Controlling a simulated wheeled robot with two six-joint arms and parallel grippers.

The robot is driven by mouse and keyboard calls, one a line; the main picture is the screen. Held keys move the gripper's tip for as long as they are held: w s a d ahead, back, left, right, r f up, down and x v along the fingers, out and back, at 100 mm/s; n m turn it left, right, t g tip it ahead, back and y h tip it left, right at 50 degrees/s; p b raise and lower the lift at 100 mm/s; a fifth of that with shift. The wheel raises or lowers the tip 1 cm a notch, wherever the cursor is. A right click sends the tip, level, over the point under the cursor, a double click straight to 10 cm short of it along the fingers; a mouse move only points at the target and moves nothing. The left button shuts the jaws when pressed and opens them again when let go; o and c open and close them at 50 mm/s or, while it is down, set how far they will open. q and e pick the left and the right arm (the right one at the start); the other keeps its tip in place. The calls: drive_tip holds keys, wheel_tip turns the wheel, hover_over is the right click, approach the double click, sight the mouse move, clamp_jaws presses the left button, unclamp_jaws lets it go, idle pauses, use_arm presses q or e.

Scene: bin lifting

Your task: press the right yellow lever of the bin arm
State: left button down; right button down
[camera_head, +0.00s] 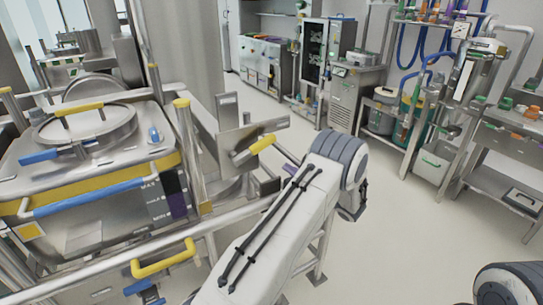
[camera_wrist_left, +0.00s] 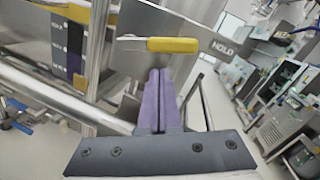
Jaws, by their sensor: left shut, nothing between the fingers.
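The right yellow lever (camera_head: 263,144) sticks out from a metal plate of the bin arm, right of the bin in the head view. In the left wrist view the lever (camera_wrist_left: 172,45) lies across the picture just beyond my fingertips. My left gripper (camera_head: 285,154) is close to the lever's right end in the head view. In the wrist view its purple fingers (camera_wrist_left: 160,72) are together and empty, pointing at the lever. I cannot tell whether they touch it. Another yellow handle (camera_head: 163,262) sits on the lower frame. My right gripper is out of view.
The metal bin (camera_head: 80,215) with its round lid (camera_head: 82,122) stands at the left, with a blue front handle (camera_head: 100,197). A yellow-topped post (camera_head: 187,150) stands between bin and lever. Shelving with equipment (camera_head: 440,140) lines the right. The floor (camera_head: 410,230) between is clear.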

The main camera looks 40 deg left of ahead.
sight(253, 148)
use_arm(q)
drive_tip(key=w+a+f+m+t, duration=0.1)
drive_tip(key=f, duration=0.1)
drive_tip(key=w+a+f+m+t+y, duration=0.1)
drive_tip(key=a, duration=0.1)
drive_tip(key=shift+w+a+f+m+t, duration=0.3)
drive_tip(key=shift+w+f+t, duration=0.05)
drive_tip(key=shift+t, duration=0.05)
drive_tip(key=p+x, duration=0.1)
drive_tip(key=x, duration=0.9)
drive_tip(key=shift+r+p, duration=0.25)
drive_tip(key=shift+p, duration=0.15)
drive_tip(key=shift+d, duration=0.15)
drive_tip(key=shift+r+n+b, duration=0.4)
drive_tip(key=shift+n, duration=0.1)
